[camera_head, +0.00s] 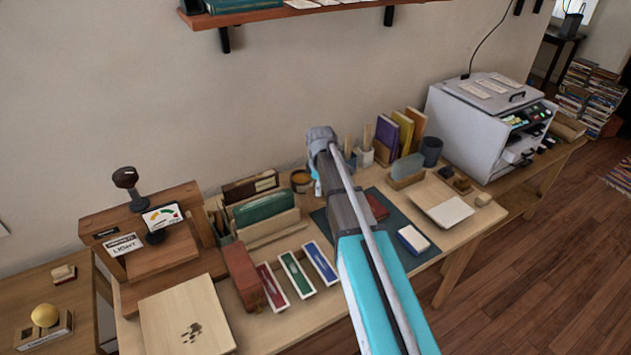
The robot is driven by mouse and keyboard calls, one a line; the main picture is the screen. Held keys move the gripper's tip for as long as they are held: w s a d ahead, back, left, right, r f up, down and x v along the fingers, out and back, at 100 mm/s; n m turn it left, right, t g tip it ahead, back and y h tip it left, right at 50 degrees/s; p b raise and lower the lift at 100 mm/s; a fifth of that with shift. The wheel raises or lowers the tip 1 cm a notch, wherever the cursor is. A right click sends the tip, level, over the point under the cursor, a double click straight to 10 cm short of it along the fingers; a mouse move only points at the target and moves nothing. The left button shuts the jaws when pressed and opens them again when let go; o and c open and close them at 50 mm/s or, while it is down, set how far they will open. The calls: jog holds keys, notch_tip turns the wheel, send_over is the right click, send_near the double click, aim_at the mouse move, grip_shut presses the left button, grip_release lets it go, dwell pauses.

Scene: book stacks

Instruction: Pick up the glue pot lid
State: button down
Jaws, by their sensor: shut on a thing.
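My arm reaches from the lower middle up over the workbench, and its grey wrist end is beside a small round brown pot (301,181), likely the glue pot. My gripper (316,180) shows only in small part just right of the pot, mostly covered by my own arm. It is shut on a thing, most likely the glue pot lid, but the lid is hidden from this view. The pot stands upright on the bench, and its top shows an amber-brown colour.
A file holder (265,215) is at left. A dark mat (420,235) lies under my arm. A shelf (280,14) overhangs the back. A grey machine (480,120) stands at right.

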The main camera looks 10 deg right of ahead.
jog(key=s+r+p, duration=0.2)
jog(key=s+r, duration=0.1)
jog(key=s, duration=0.4)
jog(key=shift+d, duration=0.3)
dwell(0.4)
